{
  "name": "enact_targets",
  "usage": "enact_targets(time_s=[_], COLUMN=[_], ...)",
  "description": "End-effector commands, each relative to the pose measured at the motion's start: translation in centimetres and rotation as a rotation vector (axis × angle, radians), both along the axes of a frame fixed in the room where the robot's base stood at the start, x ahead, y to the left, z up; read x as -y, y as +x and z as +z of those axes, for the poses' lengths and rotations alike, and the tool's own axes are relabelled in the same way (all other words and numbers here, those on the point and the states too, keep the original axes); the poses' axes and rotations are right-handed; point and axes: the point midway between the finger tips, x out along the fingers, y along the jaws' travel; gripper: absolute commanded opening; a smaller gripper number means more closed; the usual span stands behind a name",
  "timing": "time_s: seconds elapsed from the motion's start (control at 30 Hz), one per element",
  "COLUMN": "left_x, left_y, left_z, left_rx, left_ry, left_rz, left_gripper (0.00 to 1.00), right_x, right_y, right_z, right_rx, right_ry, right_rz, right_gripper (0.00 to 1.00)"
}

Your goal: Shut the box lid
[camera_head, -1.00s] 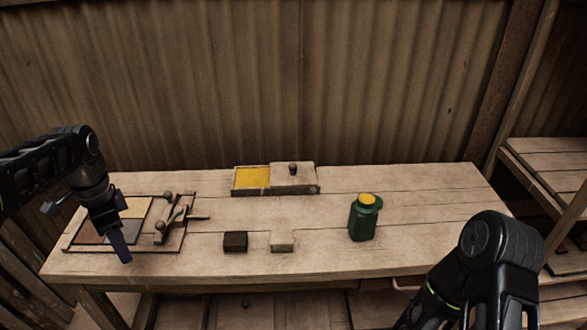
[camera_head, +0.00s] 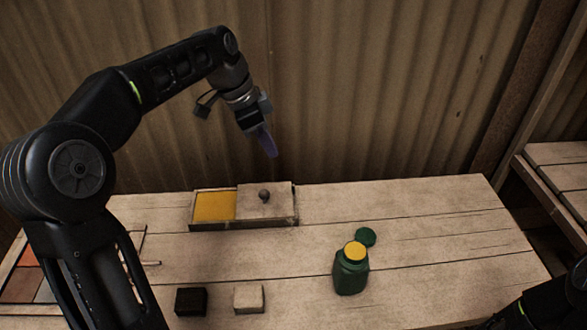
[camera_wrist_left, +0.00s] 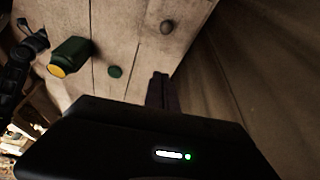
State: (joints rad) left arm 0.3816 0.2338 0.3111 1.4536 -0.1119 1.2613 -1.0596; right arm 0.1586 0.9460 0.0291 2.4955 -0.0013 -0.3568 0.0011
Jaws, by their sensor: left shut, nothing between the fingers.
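The wooden box (camera_head: 245,226) stands at the back of the table. Its lid (camera_head: 275,203) with a dark round knob (camera_head: 264,195) covers the right part; the left part is open and shows a yellow inside (camera_head: 214,206). Of my right arm, only a part shows at the lower right of the head view.
A green bottle (camera_head: 350,276) with yellow at its top stands right of the box, with a green disc (camera_head: 365,237) behind it. A dark block (camera_head: 191,301) and a pale block (camera_head: 249,298) lie in front. Coloured tiles (camera_head: 22,283) are at far left. A corrugated wall rises behind.

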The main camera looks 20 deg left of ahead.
Motion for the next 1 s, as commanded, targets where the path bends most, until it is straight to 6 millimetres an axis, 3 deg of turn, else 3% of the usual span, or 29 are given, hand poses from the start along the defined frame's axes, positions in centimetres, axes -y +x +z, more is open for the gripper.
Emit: enact_targets(time_s=[0.47,0.67,1.0], left_x=[0.2,1.0,3.0], left_y=[0.1,0.6,1.9], left_z=[-0.9,-3.4,-9.8], left_rx=[-0.003,-0.005,-0.004], left_ry=[0.001,0.0,-0.001], left_rz=[-0.003,-0.004,-0.004], left_gripper=[0.0,0.0,0.0], right_x=[0.0,0.0,0.0], right_y=[0.0,0.0,0.0], right_z=[0.0,0.2,0.7], right_rx=[0.0,0.0,0.0], right_ry=[0.0,0.0,0.0], right_rz=[0.0,0.0,0.0], right_gripper=[0.36,0.36,0.36])
